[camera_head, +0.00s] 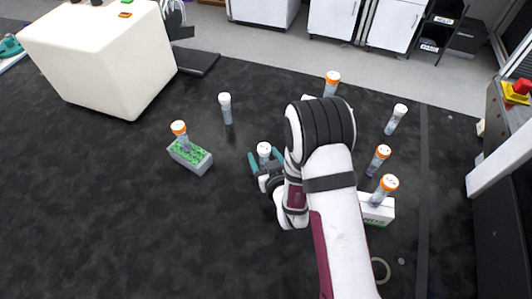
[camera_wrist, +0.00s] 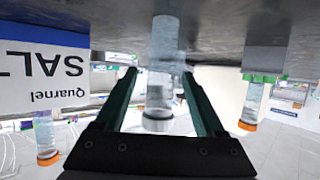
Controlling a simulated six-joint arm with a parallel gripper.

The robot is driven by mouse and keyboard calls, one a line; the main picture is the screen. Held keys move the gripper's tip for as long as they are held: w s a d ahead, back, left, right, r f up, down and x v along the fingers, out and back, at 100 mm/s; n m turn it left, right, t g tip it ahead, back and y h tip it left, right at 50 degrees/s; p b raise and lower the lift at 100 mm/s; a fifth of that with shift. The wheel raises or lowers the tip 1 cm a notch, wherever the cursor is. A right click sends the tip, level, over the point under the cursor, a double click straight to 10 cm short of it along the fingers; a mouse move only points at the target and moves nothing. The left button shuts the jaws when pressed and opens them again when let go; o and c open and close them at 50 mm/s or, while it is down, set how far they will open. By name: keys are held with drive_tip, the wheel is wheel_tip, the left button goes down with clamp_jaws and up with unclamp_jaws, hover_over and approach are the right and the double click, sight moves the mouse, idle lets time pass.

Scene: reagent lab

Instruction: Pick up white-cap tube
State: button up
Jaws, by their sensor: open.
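A white-cap tube (camera_head: 264,149) stands upright on the dark surface, with my gripper (camera_head: 265,158) around it. In the wrist view, which is upside down, the clear tube (camera_wrist: 163,45) shows between the two teal fingers of my open gripper (camera_wrist: 159,73). Its pale cap (camera_wrist: 157,123) points down in that picture. I cannot tell whether either finger touches it. Another white-cap tube (camera_head: 226,110) stands farther back to the left. A third white-cap tube (camera_head: 396,119) stands at the right, beyond my arm.
An orange-cap tube (camera_head: 180,135) stands at a grey block with a green top (camera_head: 190,155). More orange-cap tubes (camera_head: 332,84) (camera_head: 381,158) stand behind and right of my arm. A Quarnel SALT box (camera_wrist: 45,70) is close at left in the wrist view. The front-left surface is clear.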

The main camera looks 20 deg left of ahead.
drive_tip(key=x, duration=0.3)
drive_tip(key=shift+d, duration=0.1)
clamp_jaws()
